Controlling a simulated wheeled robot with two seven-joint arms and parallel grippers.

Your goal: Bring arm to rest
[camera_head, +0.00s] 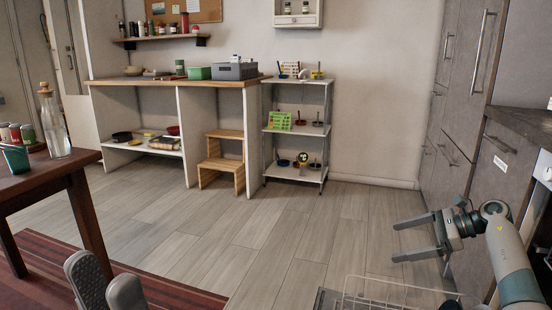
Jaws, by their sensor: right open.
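My right gripper (415,238) is at the lower right, its arm coming in from the right edge. Its two grey fingers point left and stand well apart with nothing between them. It is above the floor, left of the grey cabinets.
A wire rack (395,293) lies low under the right gripper. Grey cabinets (465,75) line the right side. A dark wooden table (50,172) holding a bottle (55,128) stands left. Shelving (297,130) and a step stool (222,165) stand at the back. The middle floor (270,235) is clear.

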